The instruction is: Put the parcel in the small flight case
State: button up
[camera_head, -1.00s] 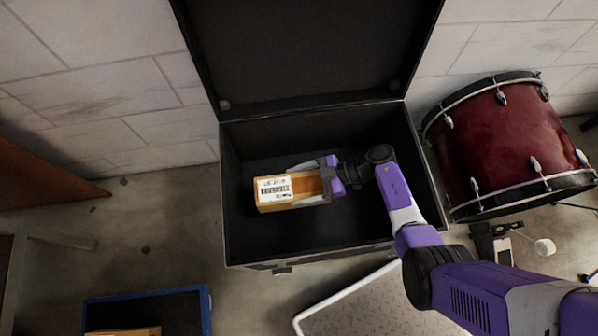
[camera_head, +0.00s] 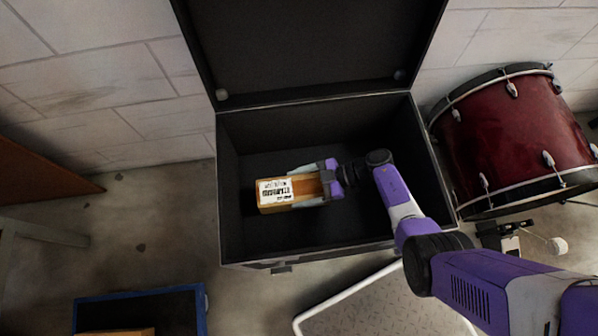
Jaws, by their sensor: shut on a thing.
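The parcel (camera_head: 272,206) is a small orange-brown box with a white printed label on top. My gripper (camera_head: 307,189) is shut on its right part, with a finger along each long side. The flight case (camera_head: 228,225) is black and stands open on the floor, its lid raised at the back against the wall. The parcel and my gripper are within the case's walls as seen from above, left of the middle. I cannot tell whether the parcel touches the case floor. My arm reaches in over the right front of the case.
A red bass drum (camera_head: 515,140) stands close to the case's right side, with a pedal (camera_head: 505,240) in front. A white-framed platform (camera_head: 375,305) lies in front. A blue-rimmed tray (camera_head: 203,310) with an orange-brown item (camera_head: 120,332) is at lower left.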

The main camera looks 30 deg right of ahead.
jog(key=shift+f, duration=0.35)
jog(key=shift+f+b, duration=0.2)
jog(key=shift+b, duration=0.15)
jog(key=o, duration=2)
jog(key=shift+r, duration=0.15)
jog(key=p+v, duration=0.1)
jog(key=v, duration=0.2)
jog(key=r+p+v, duration=0.1)
jog(key=p+v, duration=0.1)
jog(key=v, duration=0.1)
jog(key=shift+d+r, duration=0.1)
jog(key=shift+s+d+r, duration=0.2)
jog(key=shift+s+d, duration=0.05)
jog(key=shift+d, duration=0.3)
